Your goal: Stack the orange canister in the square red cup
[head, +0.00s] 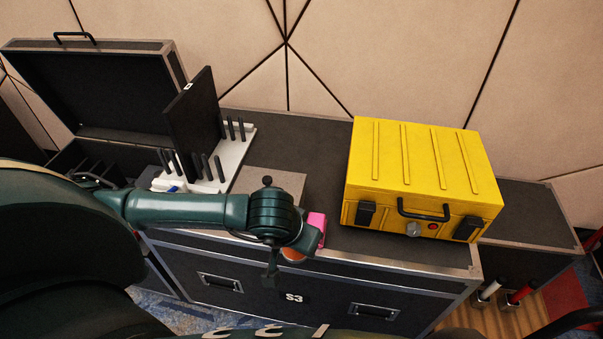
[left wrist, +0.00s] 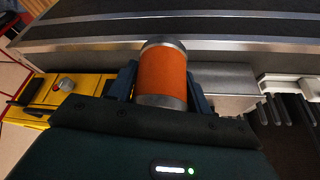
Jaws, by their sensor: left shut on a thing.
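The orange canister (left wrist: 162,72), with grey metal ends, is between the fingers of my left gripper (left wrist: 160,88) in the left wrist view. The gripper is shut on it. In the head view only a small orange part of the canister (head: 293,255) shows beneath my left gripper (head: 290,254), near the front edge of the black case top. A pink, square-sided thing (head: 317,228) shows just right of my left wrist, partly hidden by it. I cannot tell whether it is the square red cup; no other such cup shows. My right gripper is not in view.
A yellow case (head: 422,170) stands on the right of the black case top (head: 300,130). A white rack (head: 232,160) with black upright pieces stands left, beside an open black case (head: 100,95).

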